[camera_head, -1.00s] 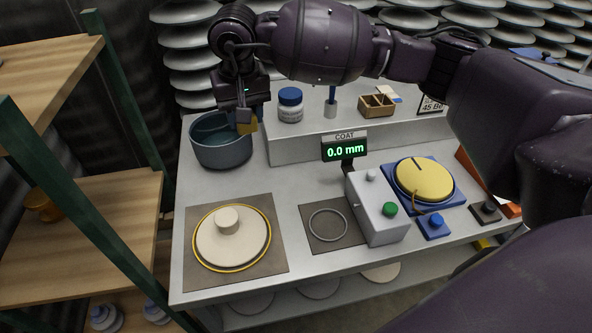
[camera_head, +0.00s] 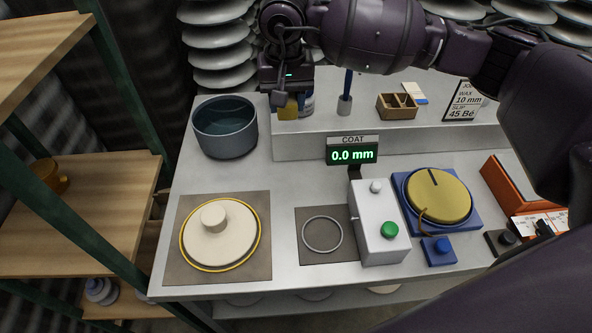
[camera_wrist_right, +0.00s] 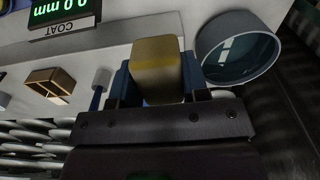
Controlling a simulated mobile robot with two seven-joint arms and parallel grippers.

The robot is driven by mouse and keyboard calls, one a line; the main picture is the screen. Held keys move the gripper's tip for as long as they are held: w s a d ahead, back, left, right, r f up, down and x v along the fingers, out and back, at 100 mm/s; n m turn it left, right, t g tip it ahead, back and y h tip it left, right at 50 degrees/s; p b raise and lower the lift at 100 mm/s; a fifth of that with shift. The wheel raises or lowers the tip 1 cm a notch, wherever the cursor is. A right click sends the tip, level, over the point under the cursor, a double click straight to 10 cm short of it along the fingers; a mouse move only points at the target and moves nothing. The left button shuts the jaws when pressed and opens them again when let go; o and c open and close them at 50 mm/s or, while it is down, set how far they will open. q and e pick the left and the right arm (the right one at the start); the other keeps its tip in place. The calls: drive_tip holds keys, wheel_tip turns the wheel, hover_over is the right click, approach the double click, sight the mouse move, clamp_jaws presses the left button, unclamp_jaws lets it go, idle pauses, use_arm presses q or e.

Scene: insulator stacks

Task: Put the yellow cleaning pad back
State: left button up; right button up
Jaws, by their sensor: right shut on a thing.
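The yellow cleaning pad (camera_head: 288,108) is held in my right gripper (camera_head: 287,98). It hangs in front of the raised back shelf, to the right of the grey pot. In the right wrist view the yellow pad (camera_wrist_right: 158,68) fills the space between the jaws, with the right gripper (camera_wrist_right: 160,88) shut on it. A white jar with a blue lid (camera_head: 308,103) is mostly hidden behind the pad and gripper. My left gripper is not in view.
A grey pot with dark liquid (camera_head: 225,148) stands at the back left. A brown divided box (camera_head: 396,108) and a blue-handled tool (camera_head: 346,97) stand on the raised shelf. A cream disc (camera_head: 222,243), ring (camera_head: 322,235), control box (camera_head: 378,228) and yellow dial (camera_head: 438,195) occupy the table front.

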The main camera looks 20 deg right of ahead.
drive_tip(key=shift+s+d, duration=0.1)
drive_tip(key=shift+d, duration=0.05)
drive_tip(key=shift+f+g, duration=0.15)
drive_tip(key=shift+g, duration=0.15)
drive_tip(key=b, duration=0.1)
hover_over(290, 176)
wheel_tip(290, 176, down, 14)
drive_tip(key=shift+f, duration=2.85)
drive_tip(key=shift+f+b, duration=0.1)
drive_tip(key=shift+b, duration=0.2)
